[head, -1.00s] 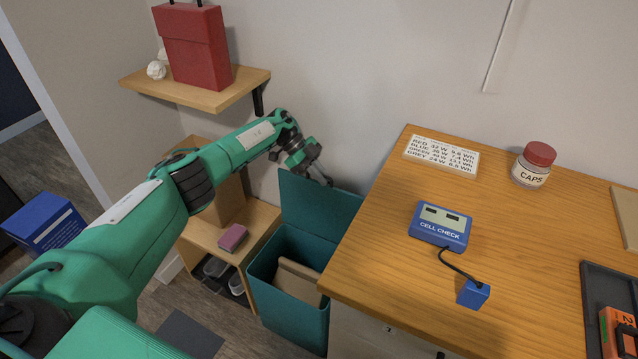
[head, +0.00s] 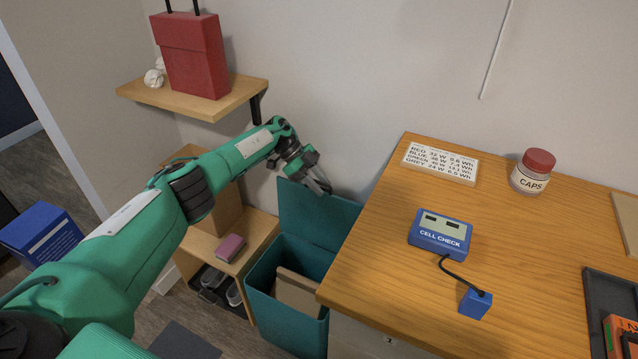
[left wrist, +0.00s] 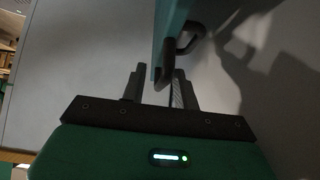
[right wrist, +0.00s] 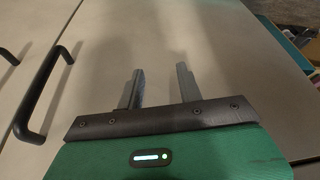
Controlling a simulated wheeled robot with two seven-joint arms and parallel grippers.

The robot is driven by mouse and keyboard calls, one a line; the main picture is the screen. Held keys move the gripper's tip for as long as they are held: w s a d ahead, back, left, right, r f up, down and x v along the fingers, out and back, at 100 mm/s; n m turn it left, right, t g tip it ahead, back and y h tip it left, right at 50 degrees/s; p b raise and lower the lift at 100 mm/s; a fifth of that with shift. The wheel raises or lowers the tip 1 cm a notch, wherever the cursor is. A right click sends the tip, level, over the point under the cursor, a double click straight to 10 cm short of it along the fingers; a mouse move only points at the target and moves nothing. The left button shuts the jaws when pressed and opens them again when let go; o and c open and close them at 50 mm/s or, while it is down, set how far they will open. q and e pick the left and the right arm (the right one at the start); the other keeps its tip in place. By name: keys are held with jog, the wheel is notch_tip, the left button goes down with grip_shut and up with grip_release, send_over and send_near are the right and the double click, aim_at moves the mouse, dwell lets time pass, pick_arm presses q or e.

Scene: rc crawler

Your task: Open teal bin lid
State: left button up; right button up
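The teal bin (head: 277,318) stands on the floor left of the desk. Its teal lid (head: 305,215) is raised upright at the back, and the bin's mouth is open. My left gripper (head: 322,187) is at the lid's top edge. In the left wrist view, the lid (left wrist: 168,35) with a dark handle (left wrist: 187,38) is close ahead. Its edge reaches between the spread fingers of my left gripper (left wrist: 158,90), with a gap on the left. My right gripper (right wrist: 160,85) is open and empty, in front of pale cabinet fronts.
The wooden desk (head: 390,270) borders the bin on the right and carries a blue cell checker (head: 440,240) and a caps jar (head: 532,172). A low wooden shelf unit (head: 255,240) stands left of the bin. Above is a wall shelf (head: 205,103) with a red box (head: 195,60).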

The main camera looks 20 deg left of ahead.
pick_arm(q)
jog(key=shift+r, duration=0.1)
